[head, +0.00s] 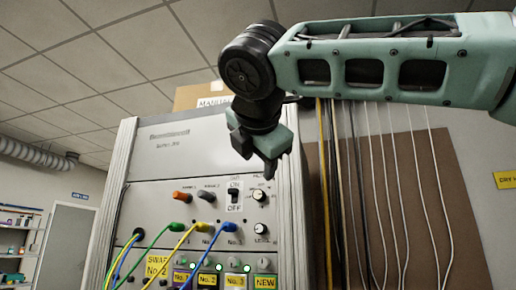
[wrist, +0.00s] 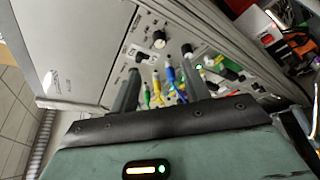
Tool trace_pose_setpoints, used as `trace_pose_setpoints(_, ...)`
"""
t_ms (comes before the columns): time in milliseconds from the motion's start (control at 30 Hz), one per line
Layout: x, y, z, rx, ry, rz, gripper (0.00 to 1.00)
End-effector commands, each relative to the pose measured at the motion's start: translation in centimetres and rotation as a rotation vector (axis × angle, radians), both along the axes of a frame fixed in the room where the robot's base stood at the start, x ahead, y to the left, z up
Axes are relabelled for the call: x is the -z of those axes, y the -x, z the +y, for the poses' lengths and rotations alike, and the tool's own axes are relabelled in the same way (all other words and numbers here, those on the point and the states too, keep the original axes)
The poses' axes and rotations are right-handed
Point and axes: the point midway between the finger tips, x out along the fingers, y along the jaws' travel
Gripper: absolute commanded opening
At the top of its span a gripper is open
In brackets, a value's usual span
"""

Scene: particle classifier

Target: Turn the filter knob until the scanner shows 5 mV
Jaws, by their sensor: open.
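The grey scanner cabinet (head: 160,160) fills the middle of the head view. Its panel has a small dial knob (head: 258,194) at the upper right and a knob marked LEVEL (head: 260,228) below it. I cannot read which knob is the filter knob. No mV reading is legible in either view. My gripper (head: 257,160) is in front of the cabinet, above the dial knob in the picture. In the wrist view my gripper (wrist: 160,62) has its two fingers apart with nothing held between them. A dark knob (wrist: 159,38) shows on the panel beyond the fingers.
An orange knob (head: 182,196), a dark knob (head: 206,196) and an ON/OFF switch (head: 233,196) sit left of the dial knob. Green, yellow and blue cables (head: 192,238) hang from the panel. More cables hang on the brown board (head: 440,220) at right.

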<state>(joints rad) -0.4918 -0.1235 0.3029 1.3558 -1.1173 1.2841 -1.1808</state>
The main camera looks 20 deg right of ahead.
Motion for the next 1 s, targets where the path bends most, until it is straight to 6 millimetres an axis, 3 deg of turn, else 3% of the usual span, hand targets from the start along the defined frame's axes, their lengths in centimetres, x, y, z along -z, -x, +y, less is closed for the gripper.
trace_pose_setpoints(100,-0.6,2.1,0.8,-0.002,-0.001,-0.001,0.47)
trace_pose_setpoints(333,-1.3,4.3,1.6,-0.001,0.0,-0.001,0.47)
trace_pose_setpoints(1000,-1.4,4.6,1.7,0.0,0.0,0.0,0.47)
